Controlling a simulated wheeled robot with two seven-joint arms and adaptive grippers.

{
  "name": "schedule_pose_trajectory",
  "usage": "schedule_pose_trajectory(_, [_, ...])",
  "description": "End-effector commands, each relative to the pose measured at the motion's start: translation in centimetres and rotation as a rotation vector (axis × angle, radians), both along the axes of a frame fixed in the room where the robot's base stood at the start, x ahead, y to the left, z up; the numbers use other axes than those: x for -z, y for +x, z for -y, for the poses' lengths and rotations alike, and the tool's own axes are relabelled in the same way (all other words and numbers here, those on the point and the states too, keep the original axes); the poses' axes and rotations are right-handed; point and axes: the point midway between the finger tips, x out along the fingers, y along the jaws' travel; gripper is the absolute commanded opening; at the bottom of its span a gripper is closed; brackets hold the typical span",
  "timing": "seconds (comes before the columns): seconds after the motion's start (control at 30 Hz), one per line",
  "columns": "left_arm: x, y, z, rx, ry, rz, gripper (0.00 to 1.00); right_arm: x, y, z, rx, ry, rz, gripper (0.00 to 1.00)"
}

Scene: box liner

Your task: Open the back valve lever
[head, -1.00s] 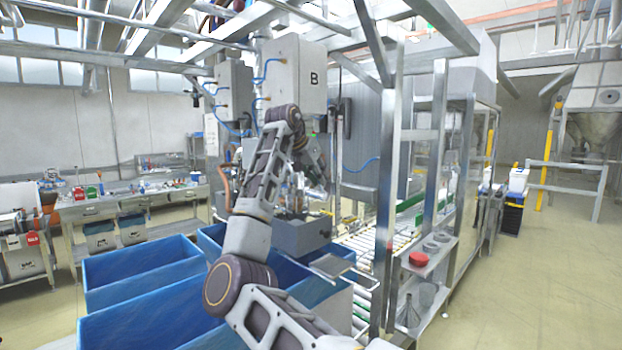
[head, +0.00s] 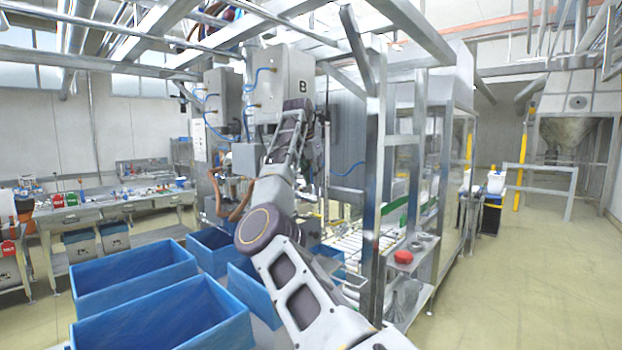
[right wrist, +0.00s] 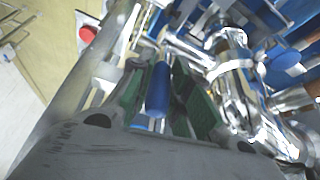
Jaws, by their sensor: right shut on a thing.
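The valve lever shows in the right wrist view as a blue handle (right wrist: 158,92) between the green-padded fingers of my right gripper (right wrist: 160,76). The gripper is shut on this handle. Shiny metal pipes and fittings (right wrist: 232,72) lie beside it on the right. In the head view my right arm reaches up in front of the machine marked B (head: 290,80). Its own links hide most of the gripper, and the lever cannot be made out there. Whether the lever is at the back cannot be told from the wrist view alone. My left gripper is not in view.
Blue bins (head: 135,275) stand at the lower left. A steel frame post (head: 373,200) rises just right of my arm. A shelf with a red object (head: 403,257) stands beyond it. Open floor (head: 520,290) lies at the right.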

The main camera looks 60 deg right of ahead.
Motion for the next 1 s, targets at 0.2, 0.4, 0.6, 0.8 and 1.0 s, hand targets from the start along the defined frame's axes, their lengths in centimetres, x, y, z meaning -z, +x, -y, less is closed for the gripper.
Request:
schedule_pose_trajectory(0.2, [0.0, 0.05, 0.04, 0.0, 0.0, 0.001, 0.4, -0.02, -0.07, 0.42, 0.0, 0.032, 0.008, 0.0])
schedule_pose_trajectory(0.4, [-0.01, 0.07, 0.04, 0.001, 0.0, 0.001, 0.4, -0.03, -0.08, 0.53, -0.001, 0.042, 0.011, 0.0])
schedule_pose_trajectory(0.6, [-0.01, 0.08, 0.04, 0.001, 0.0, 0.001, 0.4, -0.04, -0.09, 0.55, 0.0, 0.043, 0.012, 0.0])
schedule_pose_trajectory(0.8, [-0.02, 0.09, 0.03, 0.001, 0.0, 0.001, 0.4, -0.04, -0.1, 0.55, 0.0, 0.042, 0.011, 0.27])
schedule_pose_trajectory(1.0, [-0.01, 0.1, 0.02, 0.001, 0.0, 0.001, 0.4, -0.02, -0.1, 0.54, 0.001, 0.043, 0.011, 0.41])
